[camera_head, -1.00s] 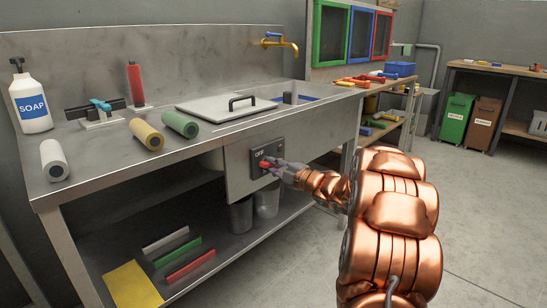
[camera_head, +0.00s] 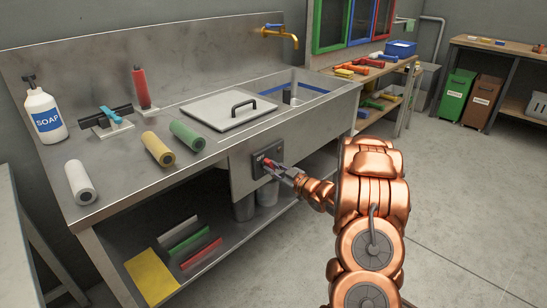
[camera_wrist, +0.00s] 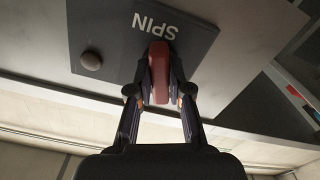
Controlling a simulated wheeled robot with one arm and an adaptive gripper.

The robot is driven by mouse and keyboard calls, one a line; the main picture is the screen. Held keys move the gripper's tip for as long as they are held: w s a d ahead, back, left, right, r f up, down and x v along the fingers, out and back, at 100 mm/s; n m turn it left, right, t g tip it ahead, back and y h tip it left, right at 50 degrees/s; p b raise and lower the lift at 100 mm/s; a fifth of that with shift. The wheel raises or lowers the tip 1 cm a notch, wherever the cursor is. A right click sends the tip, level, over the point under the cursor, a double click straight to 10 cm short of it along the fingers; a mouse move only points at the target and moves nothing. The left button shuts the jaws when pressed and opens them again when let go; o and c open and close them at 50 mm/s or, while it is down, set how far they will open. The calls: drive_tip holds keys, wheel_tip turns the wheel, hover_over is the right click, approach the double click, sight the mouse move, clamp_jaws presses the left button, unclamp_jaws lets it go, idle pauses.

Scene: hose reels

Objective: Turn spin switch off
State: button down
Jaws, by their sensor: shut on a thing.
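The spin switch is a dark panel on the front of the steel sink bench, with a red lever (camera_head: 266,161). In the wrist view the panel (camera_wrist: 112,30) bears the upside-down word SPIN and a round dark knob. The red lever (camera_wrist: 159,68) stands between my finger pads there. My gripper (camera_wrist: 160,85) is shut on the lever, one finger on each side. In the head view my gripper (camera_head: 272,169) reaches the panel from the right and hides part of it. I cannot tell the lever's exact position.
The sink bench (camera_head: 110,170) holds a soap bottle (camera_head: 45,115), rollers and a lid (camera_head: 228,109) beside the basin. Its lower shelf holds coloured slabs and a yellow sheet (camera_head: 151,277). Green (camera_head: 457,95) and brown bins stand at the back right. The floor (camera_head: 460,200) on the right is clear.

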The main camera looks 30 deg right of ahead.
drive_tip(key=m+p, duration=0.3)
drive_tip(key=p, duration=0.1)
drive_tip(key=shift+r, duration=0.2)
drive_tip(key=shift+f+m+p, duration=0.15)
drive_tip(key=shift+m+p, duration=0.25)
drive_tip(key=shift+m, duration=0.3)
drive_tip(key=c, duration=1.1)
unclamp_jaws()
drive_tip(key=v, duration=1.2)
